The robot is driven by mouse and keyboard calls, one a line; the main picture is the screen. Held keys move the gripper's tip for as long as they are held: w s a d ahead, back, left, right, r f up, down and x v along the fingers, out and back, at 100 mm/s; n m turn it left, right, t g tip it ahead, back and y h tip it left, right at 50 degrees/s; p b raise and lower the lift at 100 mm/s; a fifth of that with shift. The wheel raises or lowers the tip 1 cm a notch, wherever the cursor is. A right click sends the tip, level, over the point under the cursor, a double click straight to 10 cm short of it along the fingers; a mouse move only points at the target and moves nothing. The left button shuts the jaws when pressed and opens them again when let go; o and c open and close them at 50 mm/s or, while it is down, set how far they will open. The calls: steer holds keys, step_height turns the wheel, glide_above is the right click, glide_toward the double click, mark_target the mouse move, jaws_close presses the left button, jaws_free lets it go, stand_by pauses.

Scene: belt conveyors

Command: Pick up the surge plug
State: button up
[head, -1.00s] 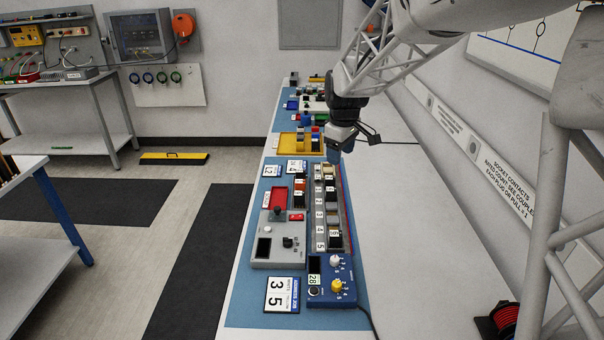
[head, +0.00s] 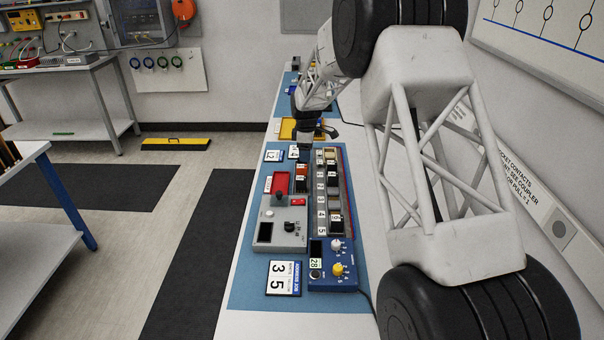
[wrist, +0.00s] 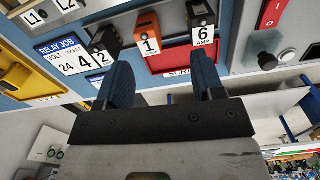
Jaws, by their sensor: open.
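In the wrist view, an orange-topped plug marked 1 (wrist: 148,30) shows between the fingers. A dark plug marked 6 AMP (wrist: 202,18) is beyond the right finger, and another dark plug (wrist: 105,42) is beyond the left finger.
The numbered rack stands beside a red scrap tray (head: 268,184), a grey tester (head: 279,232) and a blue control box (head: 333,283). A relay job card (wrist: 68,55) is near the plugs. A yellow tray (head: 287,129) lies behind. The bench right of the rack is bare.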

mark_target(302, 166)
steer(key=shift+n, duration=0.5)
steer(key=f, duration=0.1)
steer(key=w+a+f, duration=0.1)
steer(key=w+f, duration=0.1)
steer(key=shift+w+a+f, duration=0.15)
steer(key=shift+a, duration=0.2)
steer(key=shift+f, duration=1.3)
steer(key=shift+d+f, duration=0.15)
steer(key=shift+f, duration=2.45)
steer(key=c, duration=1)
